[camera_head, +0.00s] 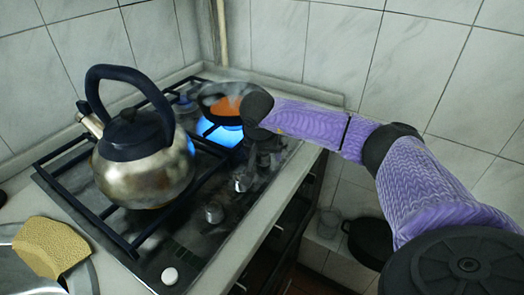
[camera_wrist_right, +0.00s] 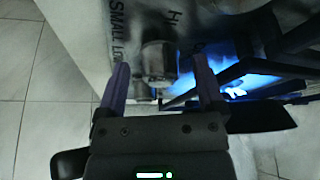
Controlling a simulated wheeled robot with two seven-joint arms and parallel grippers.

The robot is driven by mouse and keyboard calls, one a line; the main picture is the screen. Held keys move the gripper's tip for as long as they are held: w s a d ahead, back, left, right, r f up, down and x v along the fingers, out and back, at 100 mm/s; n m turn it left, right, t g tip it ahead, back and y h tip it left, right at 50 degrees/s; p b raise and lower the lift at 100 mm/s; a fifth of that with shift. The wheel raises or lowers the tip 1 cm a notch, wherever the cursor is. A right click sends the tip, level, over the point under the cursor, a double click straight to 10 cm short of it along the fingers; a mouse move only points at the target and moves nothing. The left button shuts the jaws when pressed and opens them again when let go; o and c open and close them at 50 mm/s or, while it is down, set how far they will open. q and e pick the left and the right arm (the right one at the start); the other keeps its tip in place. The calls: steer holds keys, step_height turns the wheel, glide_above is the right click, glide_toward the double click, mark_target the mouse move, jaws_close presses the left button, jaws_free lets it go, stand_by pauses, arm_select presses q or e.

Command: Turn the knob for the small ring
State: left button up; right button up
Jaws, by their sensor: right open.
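The small-ring knob (camera_wrist_right: 158,60) is a grey cylinder beside the printed words SMALL, LO and HI. In the right wrist view it shows between the two purple fingers of my right gripper (camera_wrist_right: 159,66), which is open. I cannot tell whether either finger touches it. In the head view my right gripper (camera_head: 261,150) points down over the far end of the knob row and hides that knob. A blue flame burns under the small pan (camera_head: 215,92), which holds something orange; the flame also shows in the right wrist view. My left gripper is not in view.
A steel kettle (camera_head: 145,175) stands on the hob left of the knobs. Other knobs (camera_head: 214,212) line the hob's right edge nearer me. A white round object (camera_head: 169,276) sits at the near corner. A yellow sponge (camera_head: 50,246) lies at the left. Tiled walls close the back.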

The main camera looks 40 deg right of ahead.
steer(key=shift+c, duration=0.4)
jaws_close()
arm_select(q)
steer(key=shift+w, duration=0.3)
